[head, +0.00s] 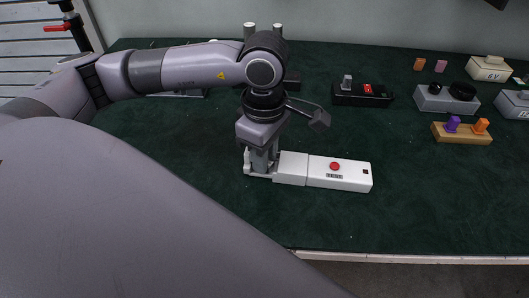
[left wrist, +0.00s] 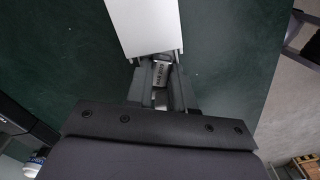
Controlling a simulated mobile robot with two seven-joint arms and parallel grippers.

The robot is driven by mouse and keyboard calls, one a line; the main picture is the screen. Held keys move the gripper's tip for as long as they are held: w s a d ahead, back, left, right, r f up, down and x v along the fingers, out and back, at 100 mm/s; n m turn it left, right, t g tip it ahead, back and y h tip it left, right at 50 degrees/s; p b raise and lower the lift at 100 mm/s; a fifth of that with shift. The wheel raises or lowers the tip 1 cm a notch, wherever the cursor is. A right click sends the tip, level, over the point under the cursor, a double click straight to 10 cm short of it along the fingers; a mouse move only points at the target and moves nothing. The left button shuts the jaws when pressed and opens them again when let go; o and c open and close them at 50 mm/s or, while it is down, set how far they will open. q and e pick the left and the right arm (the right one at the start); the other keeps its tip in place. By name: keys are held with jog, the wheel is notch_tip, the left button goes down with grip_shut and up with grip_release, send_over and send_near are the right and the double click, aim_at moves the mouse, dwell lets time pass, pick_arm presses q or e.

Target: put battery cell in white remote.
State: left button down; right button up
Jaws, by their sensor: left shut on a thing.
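The white remote (head: 340,175) lies on the dark green table, with a red button and a small dark label on its right part. A seam separates that part from a plain white section (head: 291,168) on its left. My left gripper (head: 262,168) points down at the remote's left end. In the left wrist view, the gripper (left wrist: 162,88) is shut on a silver battery cell (left wrist: 161,75) with dark lettering, close to the end of the white remote (left wrist: 142,28). The cell is hidden in the head view; how far it sits inside the remote I cannot tell. My right gripper is out of view.
Behind stands a black box (head: 361,95) with a red switch. To the right are a grey box with black knobs (head: 446,99), a wooden block with purple and orange pegs (head: 461,133), and a 6V box (head: 489,68). The table's front edge (head: 400,257) is clear.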

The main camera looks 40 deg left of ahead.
pick_arm(q)
jog(key=shift+f+b, duration=0.4)
jog(key=shift+b, duration=0.15)
jog(key=c, duration=1.1)
grip_release()
jog(key=shift+s+r, duration=0.1)
jog(key=shift+o, duration=0.6)
jog(key=shift+r+p, duration=0.25)
jog(key=shift+p, duration=0.3)
notch_tip(320, 180, up, 12)
